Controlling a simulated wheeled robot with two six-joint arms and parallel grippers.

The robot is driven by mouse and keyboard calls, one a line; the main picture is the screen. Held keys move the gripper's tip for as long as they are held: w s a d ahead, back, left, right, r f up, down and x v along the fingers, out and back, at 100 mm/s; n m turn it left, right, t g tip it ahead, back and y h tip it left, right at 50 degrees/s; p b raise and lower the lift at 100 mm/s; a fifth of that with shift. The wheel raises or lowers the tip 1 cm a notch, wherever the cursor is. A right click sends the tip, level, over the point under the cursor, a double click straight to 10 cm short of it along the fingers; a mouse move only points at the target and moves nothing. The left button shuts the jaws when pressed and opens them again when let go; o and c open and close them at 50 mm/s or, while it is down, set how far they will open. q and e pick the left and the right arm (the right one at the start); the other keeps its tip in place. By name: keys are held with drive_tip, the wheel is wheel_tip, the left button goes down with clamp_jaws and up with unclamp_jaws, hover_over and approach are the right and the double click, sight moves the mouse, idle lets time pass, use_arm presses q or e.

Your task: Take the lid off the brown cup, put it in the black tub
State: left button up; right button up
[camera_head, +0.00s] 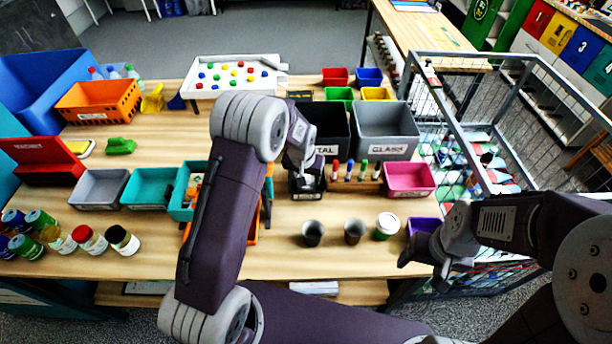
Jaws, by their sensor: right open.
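Two dark cups stand upright on the front of the table: a grey-black one (313,233) and a brownish-grey one (354,232). A cup with a pale lid and green marking (387,227) stands to their right. I cannot tell for sure which is the brown cup, or whether the dark ones have lids. A small black tub (297,192) sits behind the cups, partly covered by my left gripper (309,182). That gripper points down over the tub; its fingers are too small to read. My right gripper (421,264) is open and empty, right of the lidded cup.
A purple bin (424,226) is close to my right gripper. A pink bin (408,178), a marker rack (356,186), a large black bin (334,124) and a grey bin (386,127) stand behind. A wire cage (465,140) borders the right.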

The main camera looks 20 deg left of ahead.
use_arm(q)
drive_tip(key=shift+s, duration=0.15)
drive_tip(key=shift+f, duration=0.15)
drive_tip(key=shift+f+b, duration=0.4)
drive_tip(key=shift+b, duration=0.05)
drive_tip(key=o, duration=1.3)
drive_tip(key=shift+r, duration=0.2)
drive_tip(key=v, duration=1.3)
drive_tip(key=shift+p, duration=0.35)
